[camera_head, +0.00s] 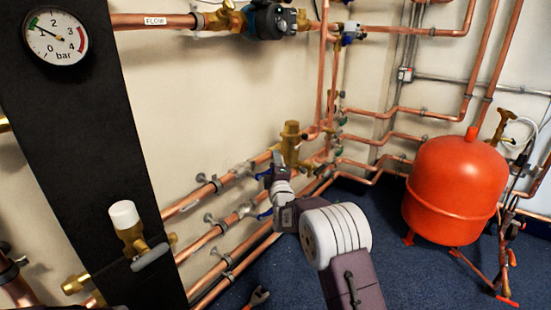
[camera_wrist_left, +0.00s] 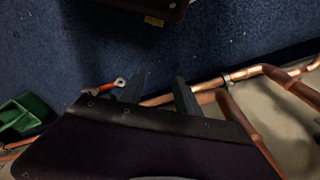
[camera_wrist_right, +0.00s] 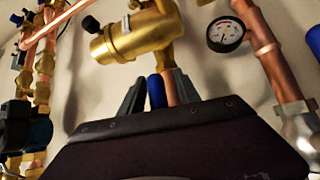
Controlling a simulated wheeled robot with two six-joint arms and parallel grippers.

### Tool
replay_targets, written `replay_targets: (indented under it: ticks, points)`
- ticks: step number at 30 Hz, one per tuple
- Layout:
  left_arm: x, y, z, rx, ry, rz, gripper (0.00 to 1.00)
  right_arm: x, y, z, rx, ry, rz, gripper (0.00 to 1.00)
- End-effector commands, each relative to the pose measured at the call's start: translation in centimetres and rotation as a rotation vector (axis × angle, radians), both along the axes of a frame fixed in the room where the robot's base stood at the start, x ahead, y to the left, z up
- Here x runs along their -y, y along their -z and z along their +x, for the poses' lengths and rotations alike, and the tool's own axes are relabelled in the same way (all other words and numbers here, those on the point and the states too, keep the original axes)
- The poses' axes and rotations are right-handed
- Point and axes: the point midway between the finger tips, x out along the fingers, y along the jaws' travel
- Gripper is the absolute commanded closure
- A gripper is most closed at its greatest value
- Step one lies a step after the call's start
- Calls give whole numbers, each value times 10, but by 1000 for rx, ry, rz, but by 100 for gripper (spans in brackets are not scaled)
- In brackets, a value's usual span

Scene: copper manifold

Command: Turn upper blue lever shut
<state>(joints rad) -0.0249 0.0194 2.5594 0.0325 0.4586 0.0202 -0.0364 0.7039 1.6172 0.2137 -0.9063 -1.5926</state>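In the head view my right gripper (camera_head: 272,178) is at the pipe bank beneath a brass valve (camera_head: 290,145). A blue lever (camera_head: 263,174), the upper one, shows beside its fingers. A lower blue lever (camera_head: 265,214) shows below. In the right wrist view my right gripper (camera_wrist_right: 160,88) has its fingers apart, with a blue lever (camera_wrist_right: 157,91) between them, close to the left finger. A copper pipe shows behind it; contact is unclear. My left gripper (camera_wrist_left: 157,88) is open and empty in the left wrist view, over floor and pipes. It does not clearly show in the head view.
A red tank (camera_head: 455,185) stands at the right on blue carpet (camera_head: 380,275). A black panel (camera_head: 90,130) with a pressure gauge (camera_head: 56,36) is at the left. A wrench (camera_wrist_left: 105,87) and a green object (camera_wrist_left: 25,113) lie on the floor. Copper pipes run along the wall.

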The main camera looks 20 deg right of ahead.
Motion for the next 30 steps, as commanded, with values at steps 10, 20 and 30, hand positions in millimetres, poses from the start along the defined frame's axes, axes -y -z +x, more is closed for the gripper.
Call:
replay_targets:
  ticks: [10,20,30]
  points:
    - [0,0,0,0,0,0,61,0,0,0,0,0,0,100]
    - [0,0,0,0,0,0,61,0,0,0,-1,0,0,100]
    - [0,0,0,0,0,0,61,0,1,0,-1,0,0,100]
